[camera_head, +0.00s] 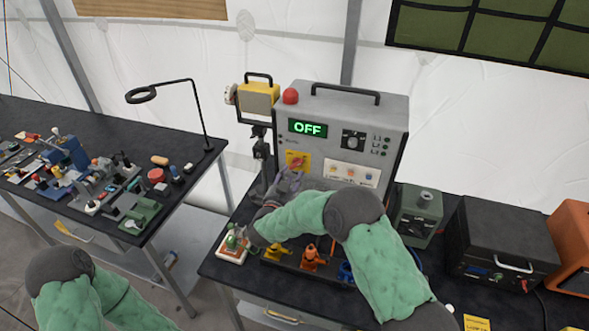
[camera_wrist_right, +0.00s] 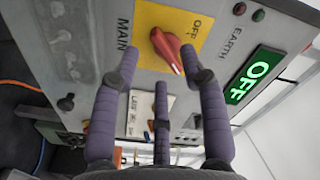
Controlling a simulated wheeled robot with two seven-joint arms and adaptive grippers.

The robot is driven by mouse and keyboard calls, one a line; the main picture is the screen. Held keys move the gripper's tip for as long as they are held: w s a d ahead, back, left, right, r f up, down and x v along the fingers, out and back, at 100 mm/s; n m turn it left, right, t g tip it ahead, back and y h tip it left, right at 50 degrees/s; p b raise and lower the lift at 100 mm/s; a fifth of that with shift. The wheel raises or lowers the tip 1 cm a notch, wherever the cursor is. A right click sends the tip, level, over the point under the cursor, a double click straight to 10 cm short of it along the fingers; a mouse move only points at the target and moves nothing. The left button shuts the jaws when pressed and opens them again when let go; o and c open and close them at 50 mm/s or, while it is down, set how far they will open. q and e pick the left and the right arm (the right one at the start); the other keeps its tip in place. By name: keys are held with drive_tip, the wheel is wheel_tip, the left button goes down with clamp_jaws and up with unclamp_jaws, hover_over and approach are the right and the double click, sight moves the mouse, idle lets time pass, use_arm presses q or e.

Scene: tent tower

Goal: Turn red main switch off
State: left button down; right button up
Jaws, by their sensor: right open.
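The red main switch (camera_head: 298,161) is a rotary knob on a yellow plate on the front of the grey power box (camera_head: 345,112). The box's green display (camera_head: 308,128) reads OFF. In the right wrist view the red knob (camera_wrist_right: 168,48) sits slanted on its plate, with OFF and MAIN lettering beside it. My right gripper (camera_head: 284,184) is just below the switch in the head view. In the wrist view its purple fingers (camera_wrist_right: 161,80) are open and empty, spread either side of the knob's lower end; I cannot tell whether they touch it. My left gripper is out of view.
Coloured clamps (camera_head: 310,258) stand on the black table below the box. A green box (camera_head: 418,215) and a black case (camera_head: 500,245) stand to the right. A yellow work lamp (camera_head: 258,97) is at the left. Another table (camera_head: 30,120) holds a desk lamp and many small parts.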

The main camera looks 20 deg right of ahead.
sight(297, 164)
drive_tip(key=shift+x, duration=1.85)
drive_tip(key=shift+c, duration=0.3)
clamp_jaws()
